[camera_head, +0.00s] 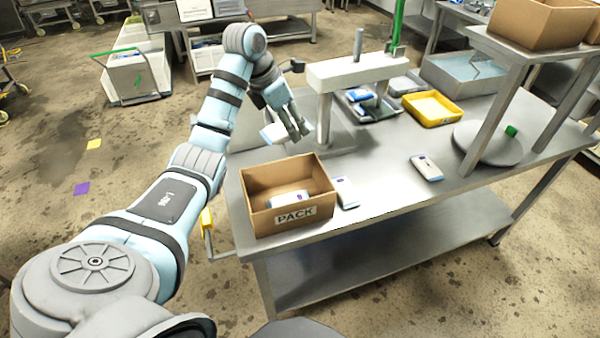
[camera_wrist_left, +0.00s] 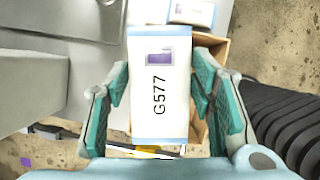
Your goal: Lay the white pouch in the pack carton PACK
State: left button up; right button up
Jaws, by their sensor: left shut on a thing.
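My left gripper (camera_head: 293,124) is shut on a white pouch (camera_head: 272,133) with pale blue ends. In the left wrist view, the held pouch (camera_wrist_left: 158,85) hangs between the fingers and shows a purple patch and the print G577. The gripper is above the table, behind the pack carton. The open brown carton marked PACK (camera_head: 259,222) stands at the table's front left corner, and part of it shows behind the pouch in the left wrist view (camera_wrist_left: 222,52). Another white and blue pouch (camera_head: 288,199) lies inside the carton. My right gripper is out of view.
One pouch (camera_head: 346,192) lies against the carton's right side, another (camera_head: 427,167) farther right. A white-topped post stand (camera_head: 357,70) rises behind the carton. A yellow tray (camera_head: 432,122) and a metal tray with pouches (camera_head: 369,117) stand at the back. The front middle tabletop is clear.

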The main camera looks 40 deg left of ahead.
aim_at(287, 134)
pick_arm(q)
jog(key=shift+s+d+r+m+p, duration=0.25)
jog(key=shift+s+r+m, duration=0.15)
jog(key=shift+s, duration=0.2)
jog(key=shift+s+d+r+m+p, duration=0.2)
jog(key=shift+s+d+r+m, duration=0.1)
jog(key=shift+s+r, duration=0.25)
jog(key=shift+s+d+f+m+h+b, duration=0.15)
jog(key=shift+s+f+h+b, duration=0.1)
jog(key=shift+f+b, duration=0.15)
jog(key=shift+s+d+f+m+h+b, duration=0.1)
jog(key=shift+s+f+m+h+b, duration=0.15)
jog(key=shift+f, duration=0.2)
jog(key=shift+g, duration=0.3)
notch_tip(287, 134, down, 19)
jog(key=b, duration=0.6)
jog(key=shift+w+d+r, duration=0.1)
jog(key=shift+w, duration=0.15)
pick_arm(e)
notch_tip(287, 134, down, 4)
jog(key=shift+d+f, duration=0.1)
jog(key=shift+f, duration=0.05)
pick_arm(q)
jog(key=shift+f+b, duration=0.35)
jog(key=shift+f, duration=0.05)
jog(key=o, duration=1.2)
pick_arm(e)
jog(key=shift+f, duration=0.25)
